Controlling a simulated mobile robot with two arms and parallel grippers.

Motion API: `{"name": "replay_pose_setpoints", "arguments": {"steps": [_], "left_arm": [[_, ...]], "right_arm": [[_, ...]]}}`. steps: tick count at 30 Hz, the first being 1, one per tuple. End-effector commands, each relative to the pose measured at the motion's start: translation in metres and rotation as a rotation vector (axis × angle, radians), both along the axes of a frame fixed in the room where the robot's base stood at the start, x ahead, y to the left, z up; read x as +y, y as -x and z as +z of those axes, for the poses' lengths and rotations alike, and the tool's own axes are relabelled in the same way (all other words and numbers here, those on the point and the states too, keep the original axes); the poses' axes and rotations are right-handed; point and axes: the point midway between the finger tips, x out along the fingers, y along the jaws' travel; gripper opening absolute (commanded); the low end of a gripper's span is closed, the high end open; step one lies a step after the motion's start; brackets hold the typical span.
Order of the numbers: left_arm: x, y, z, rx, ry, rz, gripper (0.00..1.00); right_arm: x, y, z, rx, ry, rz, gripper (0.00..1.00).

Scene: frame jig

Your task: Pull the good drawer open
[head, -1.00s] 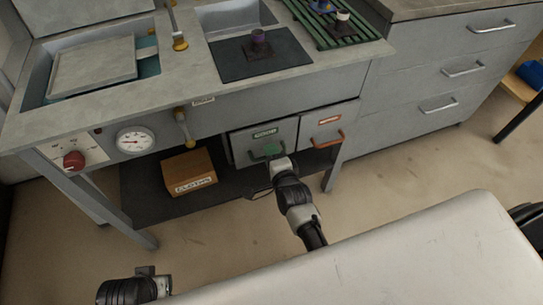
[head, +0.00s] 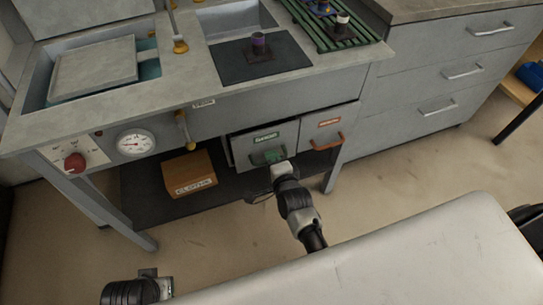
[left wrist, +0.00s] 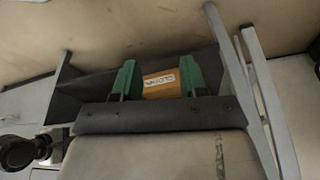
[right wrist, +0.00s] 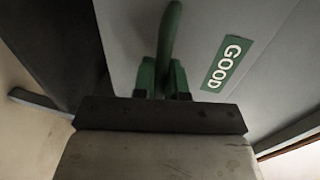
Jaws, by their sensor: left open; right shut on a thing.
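The good drawer (head: 243,151) is a grey front with a green GOOD label and a green handle (head: 268,157), under the workbench. It stands slightly proud of the drawer beside it. My right gripper (head: 274,161) is shut on the green handle. In the right wrist view the right gripper's green fingers (right wrist: 162,80) close around the handle (right wrist: 169,35), with the label to the right. My left gripper (head: 163,283) is low at the lower left, away from the bench. In the left wrist view its fingers (left wrist: 158,80) are apart and empty.
A second drawer (head: 314,130) with an orange label and handle is directly right of the good drawer. A brown box (head: 190,173) sits on the dark lower shelf (head: 138,196). A bench leg (head: 333,172) stands at right. Floor in front is free.

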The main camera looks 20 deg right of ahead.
Motion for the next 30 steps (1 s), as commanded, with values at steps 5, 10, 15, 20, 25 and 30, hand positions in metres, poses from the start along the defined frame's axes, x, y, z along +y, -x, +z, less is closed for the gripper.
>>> {"name": "replay_pose_setpoints", "arguments": {"steps": [5, 10, 15, 20, 25, 30], "left_arm": [[-0.001, 0.001, -0.035, 0.027, -0.002, -0.003, 0.43], [0.000, 0.012, -0.083, 0.054, -0.004, -0.007, 0.43], [0.003, 0.033, -0.127, 0.079, -0.007, -0.013, 0.43], [0.007, 0.058, -0.160, 0.102, -0.009, -0.018, 0.43], [0.012, 0.086, -0.185, 0.122, -0.012, -0.022, 0.43], [0.016, 0.110, -0.200, 0.136, -0.014, -0.026, 0.43]], "right_arm": [[-0.001, 0.022, 0.002, 0.005, 0.000, 0.000, 0.00], [-0.002, 0.054, 0.003, 0.008, 0.001, 0.000, 0.00], [-0.004, 0.090, 0.003, 0.008, 0.001, 0.000, 0.00], [-0.005, 0.125, 0.002, 0.009, 0.003, 0.002, 0.00], [-0.006, 0.162, 0.002, 0.008, 0.002, 0.001, 0.00], [-0.007, 0.198, 0.001, 0.007, 0.003, 0.002, 0.00]]}}
